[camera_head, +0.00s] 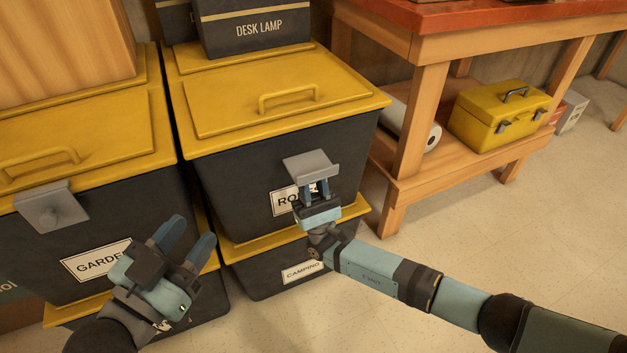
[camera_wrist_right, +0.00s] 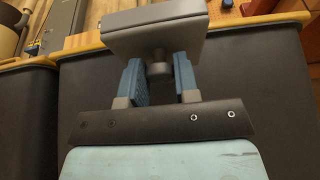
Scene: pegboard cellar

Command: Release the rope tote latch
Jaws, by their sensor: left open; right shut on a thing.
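The rope tote (camera_head: 240,180) is a dark bin with a yellow lid (camera_head: 225,110) and a label partly hidden by my right gripper. Its grey latch (camera_head: 311,166) sits on the front, below the lid's rim. My right gripper (camera_head: 317,190) is at the latch, its blue fingers shut on it from below. In the right wrist view the latch (camera_wrist_right: 155,35) shows as a grey plate with a round stub between the fingers (camera_wrist_right: 158,82). My left gripper (camera_head: 186,242) is open and empty, in front of the garden tote (camera_head: 75,225).
The rope tote stands on the camping tote (camera_head: 260,280). The garden tote at left has its own grey latch (camera_head: 50,207). A wooden bench (camera_head: 405,170) with a yellow toolbox (camera_head: 500,112) is at right. The floor at lower right is clear.

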